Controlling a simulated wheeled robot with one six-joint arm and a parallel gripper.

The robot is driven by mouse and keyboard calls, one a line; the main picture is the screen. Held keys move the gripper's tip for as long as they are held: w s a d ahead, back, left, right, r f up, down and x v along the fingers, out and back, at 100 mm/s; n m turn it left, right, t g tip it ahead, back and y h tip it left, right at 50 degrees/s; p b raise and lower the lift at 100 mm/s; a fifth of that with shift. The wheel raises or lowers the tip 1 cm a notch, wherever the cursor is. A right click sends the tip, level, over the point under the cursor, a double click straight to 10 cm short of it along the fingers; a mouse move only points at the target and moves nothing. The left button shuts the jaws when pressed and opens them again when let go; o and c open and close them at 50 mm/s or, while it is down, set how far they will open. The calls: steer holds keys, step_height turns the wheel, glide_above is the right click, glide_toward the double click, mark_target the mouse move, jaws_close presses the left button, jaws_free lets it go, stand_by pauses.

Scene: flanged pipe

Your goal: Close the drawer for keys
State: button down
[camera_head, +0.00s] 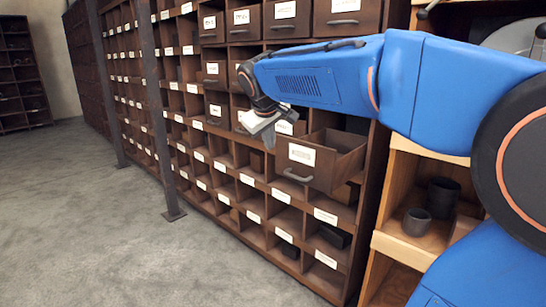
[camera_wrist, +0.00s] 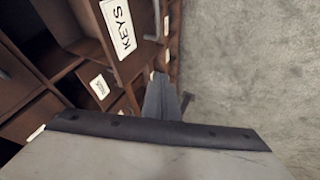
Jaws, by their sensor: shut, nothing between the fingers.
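The drawer for keys (camera_head: 318,165) is a dark wooden box pulled well out of the shelf unit, with a white label and a dark handle (camera_head: 298,176) on its front. The wrist view shows its front (camera_wrist: 132,66) at the top, with the label (camera_wrist: 118,26) reading KEYS. My gripper (camera_head: 270,138) is shut and empty, just left of the drawer front in the head view. In the wrist view its fingers (camera_wrist: 163,92) point past the drawer's front, near its lower part. I cannot tell whether they touch it.
The tall dark shelf unit (camera_head: 247,188) has many labelled compartments, with closed drawers (camera_head: 288,20) above. A dark metal post (camera_head: 158,110) stands in front of it, left of my gripper. A lighter wooden shelf (camera_head: 388,242) holds dark cups (camera_head: 417,222) at right. The grey floor (camera_head: 90,220) at left is clear.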

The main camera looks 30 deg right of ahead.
steer(key=shift+w+d+f, duration=1.1)
steer(key=shift+d+f, duration=0.05)
steer(key=shift+f, duration=0.15)
steer(key=shift+w+d+f, duration=1.1)
steer(key=shift+f, duration=0.25)
steer(key=shift+w+d+f, duration=1.1)
steer(key=shift+d+f, duration=0.05)
steer(key=shift+f, duration=0.15)
steer(key=shift+d, duration=0.1)
steer(key=w+d, duration=0.2)
steer(key=d, duration=0.5)
steer(key=w+d, duration=0.3)
steer(key=d, duration=0.3)
steer(key=w+d, duration=0.2)
steer(key=d, duration=0.5)
steer(key=shift+w+d, duration=0.3)
steer(key=shift+d, duration=0.05)
steer(key=shift+d+r, duration=0.1)
steer(key=shift+d, duration=0.05)
steer(key=shift+r, duration=0.1)
